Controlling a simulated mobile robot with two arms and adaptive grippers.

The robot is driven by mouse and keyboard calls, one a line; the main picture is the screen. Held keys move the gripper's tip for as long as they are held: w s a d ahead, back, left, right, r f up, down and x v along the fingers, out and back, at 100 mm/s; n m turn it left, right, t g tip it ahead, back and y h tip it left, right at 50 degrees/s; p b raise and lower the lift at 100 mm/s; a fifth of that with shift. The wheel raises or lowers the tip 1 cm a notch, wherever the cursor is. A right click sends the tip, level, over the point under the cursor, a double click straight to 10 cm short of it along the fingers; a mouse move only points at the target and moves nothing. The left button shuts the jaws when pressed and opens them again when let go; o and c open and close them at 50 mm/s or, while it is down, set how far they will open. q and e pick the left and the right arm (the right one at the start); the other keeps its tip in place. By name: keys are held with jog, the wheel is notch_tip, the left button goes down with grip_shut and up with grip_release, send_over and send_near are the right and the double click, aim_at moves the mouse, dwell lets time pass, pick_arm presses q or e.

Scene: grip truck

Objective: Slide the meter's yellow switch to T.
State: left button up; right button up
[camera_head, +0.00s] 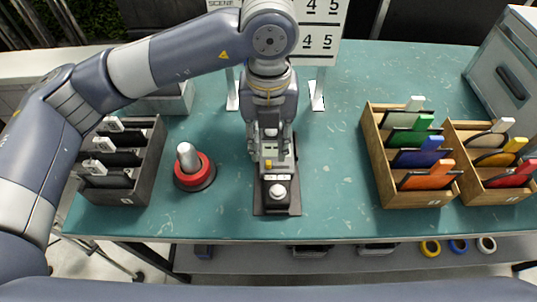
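The meter (278,208) is a dark base with a pale unit and a round white knob near the table's front edge. A small yellow part (268,164), which looks like the switch, shows on it just below my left gripper. My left gripper (270,150) points down over the far part of the meter. Its fingers stand apart, one on each side; whether they touch the meter is unclear. The gripper hides the far part of the meter, and the T mark is too small to read. My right gripper is not in view.
A red and black base with a metal post (190,165) stands left of the meter. A dark rack (145,180) is further left. Wooden racks (415,200) with colored cards are at right. A white number board (320,30) stands behind. The table right of the meter is clear.

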aim_at(269, 162)
pick_arm(q)
jog(key=shift+f, duration=2.6)
grip_shut()
